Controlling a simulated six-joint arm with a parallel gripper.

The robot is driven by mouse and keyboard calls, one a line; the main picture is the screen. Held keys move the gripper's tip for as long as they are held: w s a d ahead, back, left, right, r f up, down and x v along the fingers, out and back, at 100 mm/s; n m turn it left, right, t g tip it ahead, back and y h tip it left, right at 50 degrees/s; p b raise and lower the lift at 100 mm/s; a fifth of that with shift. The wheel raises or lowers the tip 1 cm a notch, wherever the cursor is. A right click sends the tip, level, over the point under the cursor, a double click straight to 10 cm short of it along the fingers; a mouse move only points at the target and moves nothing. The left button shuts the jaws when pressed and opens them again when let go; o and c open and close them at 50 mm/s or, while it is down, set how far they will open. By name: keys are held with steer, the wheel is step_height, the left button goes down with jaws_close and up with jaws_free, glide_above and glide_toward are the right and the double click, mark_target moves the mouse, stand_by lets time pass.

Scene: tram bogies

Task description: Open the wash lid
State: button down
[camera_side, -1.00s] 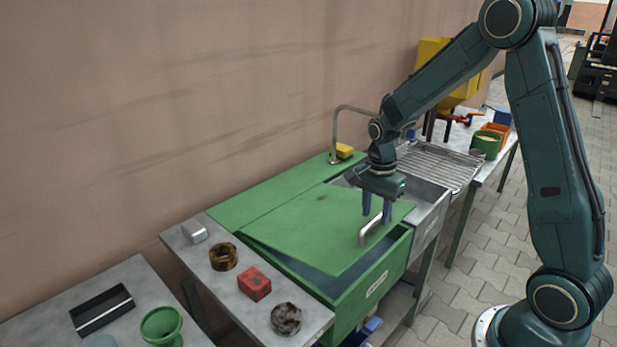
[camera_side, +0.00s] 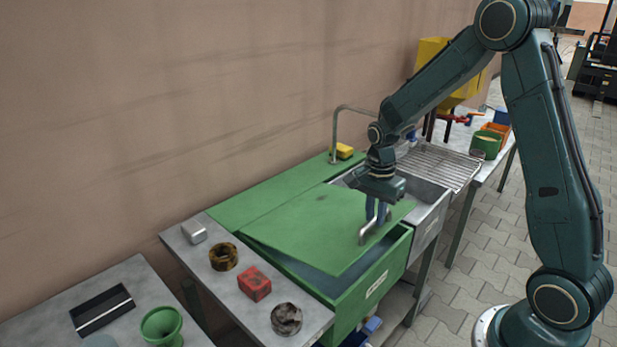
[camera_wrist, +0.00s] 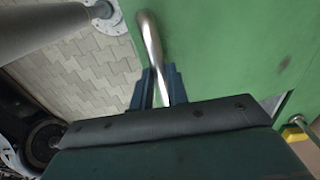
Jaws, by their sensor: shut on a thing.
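The green wash lid (camera_side: 315,228) lies tilted over the green wash tub (camera_side: 362,287), its front edge raised a little so a dark gap shows beneath. A bent metal handle (camera_side: 366,234) stands at the lid's front right. My gripper (camera_side: 377,214) points down at the handle and is shut on it. In the wrist view, the two dark fingers (camera_wrist: 158,88) close around the handle bar (camera_wrist: 152,45), with the lid (camera_wrist: 220,45) to the right. The inside of the tub is mostly hidden by the lid.
A metal sink with a wire rack (camera_side: 440,165) stands right of the tub, with a tap (camera_side: 337,130) and yellow sponge (camera_side: 344,151) behind. A red block (camera_side: 254,284) and rings sit on the grey bench at left. The wall is close behind.

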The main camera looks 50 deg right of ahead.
steer(key=w+r, duration=1.8)
steer(key=shift+w, duration=0.25)
stand_by(0.5)
steer(key=shift+a, duration=0.1)
steer(key=shift+f, duration=0.1)
steer(key=c, duration=1.4)
jaws_free()
steer(key=shift+o, duration=0.2)
steer(key=shift+r, duration=0.45)
step_height(320, 180, up, 7)
steer(key=shift+w, duration=0.15)
